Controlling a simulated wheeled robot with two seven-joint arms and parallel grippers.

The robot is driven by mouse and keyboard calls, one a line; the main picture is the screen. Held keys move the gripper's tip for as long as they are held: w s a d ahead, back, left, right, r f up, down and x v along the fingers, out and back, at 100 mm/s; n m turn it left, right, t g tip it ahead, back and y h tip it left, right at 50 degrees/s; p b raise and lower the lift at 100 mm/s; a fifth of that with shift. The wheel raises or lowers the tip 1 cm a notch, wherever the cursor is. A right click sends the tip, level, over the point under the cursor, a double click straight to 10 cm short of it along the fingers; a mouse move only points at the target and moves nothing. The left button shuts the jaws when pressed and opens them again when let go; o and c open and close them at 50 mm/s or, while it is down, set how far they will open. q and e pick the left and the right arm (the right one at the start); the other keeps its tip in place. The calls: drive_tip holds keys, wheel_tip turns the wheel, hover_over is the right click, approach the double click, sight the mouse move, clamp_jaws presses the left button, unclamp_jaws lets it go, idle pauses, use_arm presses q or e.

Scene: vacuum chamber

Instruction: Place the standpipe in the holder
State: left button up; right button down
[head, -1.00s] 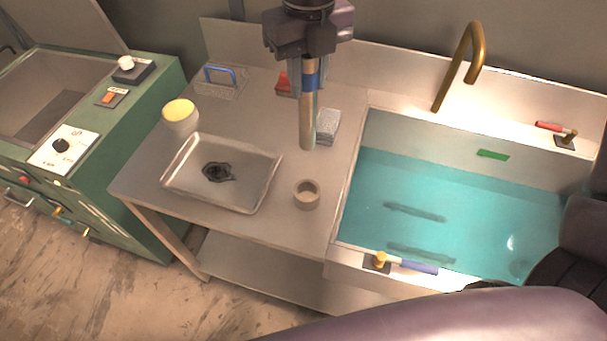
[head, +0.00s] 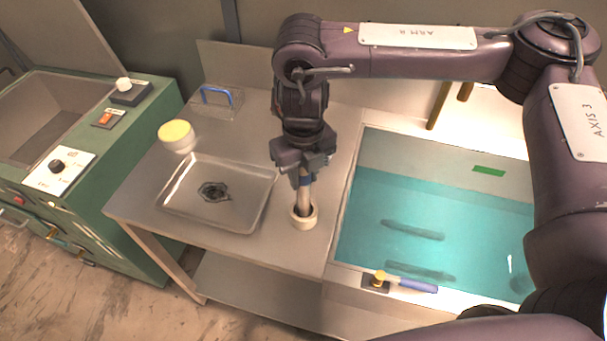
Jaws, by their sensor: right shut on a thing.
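The holder (head: 304,219) is a short beige ring on the steel counter, to the right of the tray. The lower end of the standpipe is inside the ring opening as seen from here, and the ring hides its tip. I cannot tell whether it touches the bottom. My left gripper is not in view.
A steel tray (head: 217,226) with a dark object (head: 213,192) lies left of the holder. A white tub with a yellow top (head: 176,136) and a blue-handled basket (head: 218,100) stand behind. A water-filled sink (head: 430,225) is to the right.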

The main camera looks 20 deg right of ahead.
drive_tip(key=shift+w+f, duration=0.1)
drive_tip(key=shift+f, duration=0.4)
drive_tip(key=c, duration=1.1)
unclamp_jaws()
drive_tip(key=shift+c, duration=0.2)
drive_tip(key=shift+r, duration=0.3)
wheel_tip(320, 180, up, 12)
drive_tip(key=shift+f, duration=0.15)
